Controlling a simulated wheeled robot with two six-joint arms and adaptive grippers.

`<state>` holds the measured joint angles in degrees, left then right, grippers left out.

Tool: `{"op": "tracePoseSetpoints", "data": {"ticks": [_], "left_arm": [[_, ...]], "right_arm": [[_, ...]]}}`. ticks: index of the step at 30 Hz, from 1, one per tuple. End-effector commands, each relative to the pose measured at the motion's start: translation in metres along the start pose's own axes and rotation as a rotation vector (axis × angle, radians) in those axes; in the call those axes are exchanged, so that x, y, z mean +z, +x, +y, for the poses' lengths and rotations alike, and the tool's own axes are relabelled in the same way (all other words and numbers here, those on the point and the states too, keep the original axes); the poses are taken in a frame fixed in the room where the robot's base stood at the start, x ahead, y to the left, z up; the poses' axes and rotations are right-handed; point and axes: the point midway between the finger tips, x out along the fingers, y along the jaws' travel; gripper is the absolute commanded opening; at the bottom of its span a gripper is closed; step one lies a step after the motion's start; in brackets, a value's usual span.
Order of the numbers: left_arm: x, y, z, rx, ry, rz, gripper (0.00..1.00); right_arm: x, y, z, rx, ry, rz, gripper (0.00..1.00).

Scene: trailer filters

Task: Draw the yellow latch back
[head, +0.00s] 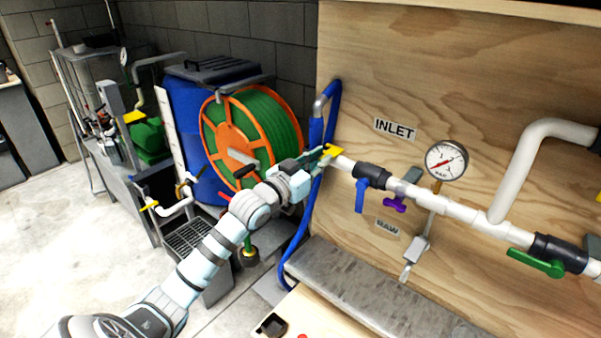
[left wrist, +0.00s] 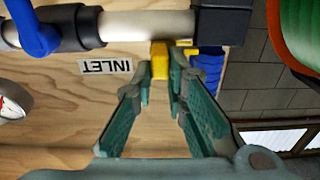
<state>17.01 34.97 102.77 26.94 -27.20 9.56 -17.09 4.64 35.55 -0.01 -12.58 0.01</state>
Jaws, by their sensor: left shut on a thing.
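The yellow latch (head: 334,150) sits at the left end of the white pipe, by the blue hose, near the edge of the plywood panel. My left gripper (head: 324,155) reaches it from the left and is shut on it. In the left wrist view the yellow latch (left wrist: 160,60) lies between the fingertips of my left gripper (left wrist: 160,78). A second yellow part (left wrist: 206,50) shows just beside the right finger there. The fingers hide some of the latch. My right gripper is not in view.
The white pipe (head: 462,210) carries a blue-handled valve (head: 361,193), a purple handle (head: 395,204), a green handle (head: 537,263) and a gauge (head: 446,161). An INLET label (head: 395,128) is above. A green hose reel (head: 262,125) with an orange rim stands left, close behind my arm.

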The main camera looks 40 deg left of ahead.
Motion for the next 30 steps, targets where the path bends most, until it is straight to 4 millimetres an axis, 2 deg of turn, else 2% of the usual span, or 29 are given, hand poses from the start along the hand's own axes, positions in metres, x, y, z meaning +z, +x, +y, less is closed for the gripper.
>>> {"op": "tracePoseSetpoints", "data": {"ticks": [1, 8, 9, 12, 22, 25, 30], "left_arm": [[0.005, 0.0, 0.004, 0.007, -0.01, -0.011, 0.0], [0.004, 0.001, 0.005, 0.009, -0.012, -0.017, 0.0], [0.004, 0.001, 0.005, 0.009, -0.012, -0.017, 0.18], [0.004, 0.0, 0.004, 0.006, -0.011, -0.015, 0.33], [0.002, -0.005, 0.001, 0.002, -0.005, -0.012, 0.33], [0.003, -0.02, 0.001, 0.002, 0.001, -0.015, 0.33], [0.003, -0.056, 0.004, 0.005, 0.005, -0.017, 0.33]], "right_arm": [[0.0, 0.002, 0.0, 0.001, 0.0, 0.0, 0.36], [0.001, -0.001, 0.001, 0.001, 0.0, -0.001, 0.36], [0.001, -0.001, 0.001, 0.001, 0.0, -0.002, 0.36], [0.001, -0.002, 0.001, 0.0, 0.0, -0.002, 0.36], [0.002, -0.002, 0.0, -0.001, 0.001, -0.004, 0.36], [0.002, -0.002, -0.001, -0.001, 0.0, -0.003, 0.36], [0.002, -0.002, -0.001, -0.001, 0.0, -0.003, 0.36]]}}
